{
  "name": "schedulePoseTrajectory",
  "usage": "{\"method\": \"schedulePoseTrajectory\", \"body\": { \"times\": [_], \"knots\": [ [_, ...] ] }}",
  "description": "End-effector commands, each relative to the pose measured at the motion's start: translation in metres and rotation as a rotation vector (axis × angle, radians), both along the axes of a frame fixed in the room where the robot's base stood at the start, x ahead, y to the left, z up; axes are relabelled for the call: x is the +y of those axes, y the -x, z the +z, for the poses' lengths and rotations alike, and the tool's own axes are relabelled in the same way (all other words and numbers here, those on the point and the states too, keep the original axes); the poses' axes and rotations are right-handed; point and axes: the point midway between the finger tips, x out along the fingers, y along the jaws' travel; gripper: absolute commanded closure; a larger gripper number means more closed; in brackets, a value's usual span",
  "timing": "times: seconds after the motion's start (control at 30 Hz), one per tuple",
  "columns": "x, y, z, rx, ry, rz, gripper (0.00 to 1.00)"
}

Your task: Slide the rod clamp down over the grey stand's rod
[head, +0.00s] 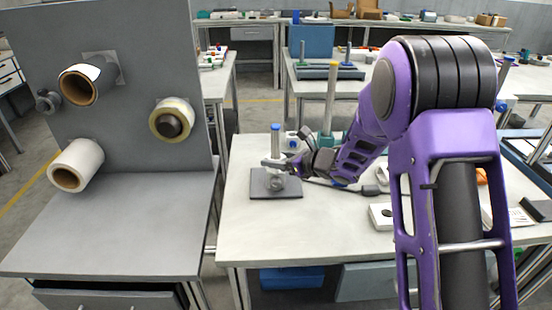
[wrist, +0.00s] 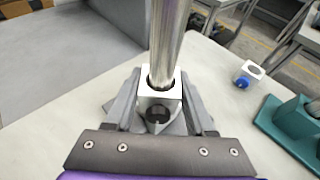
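The grey stand has a dark flat base (head: 259,190) on the near left part of the table and an upright metal rod (head: 275,144) with a blue top. The rod (wrist: 170,35) also rises through the wrist view. The rod clamp (wrist: 159,96) is a pale metal block with a dark knob facing me. The rod passes through the block's hole, so the clamp is around it, low on the rod. My gripper (wrist: 160,112) has a finger on each side of the clamp and looks shut on it; it also shows in the head view (head: 284,165). The fingers partly hide the base.
Another white clamp with a blue knob (wrist: 243,80) lies on the table. A grey panel with tape rolls (head: 172,118) is at the left. The table's front left is clear.

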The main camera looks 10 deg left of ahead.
Motion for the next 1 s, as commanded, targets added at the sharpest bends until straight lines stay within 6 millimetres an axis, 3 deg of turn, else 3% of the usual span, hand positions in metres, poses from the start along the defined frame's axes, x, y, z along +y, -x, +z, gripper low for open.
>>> {"method": "schedulePoseTrajectory", "body": {
  "times": [0.03, 0.2, 0.47, 0.63, 1.0],
  "knots": [
    [-0.001, 0.001, -0.004, 0.006, 0.004, 0.0, 0.38],
    [0.0, 0.001, -0.003, 0.005, 0.004, 0.0, 0.1],
    [-0.001, 0.001, -0.003, 0.005, 0.004, -0.001, 0.1],
    [-0.011, 0.005, 0.003, 0.003, 0.003, -0.003, 0.1],
    [-0.078, 0.045, 0.036, 0.002, 0.003, -0.004, 0.1]
  ]
}}
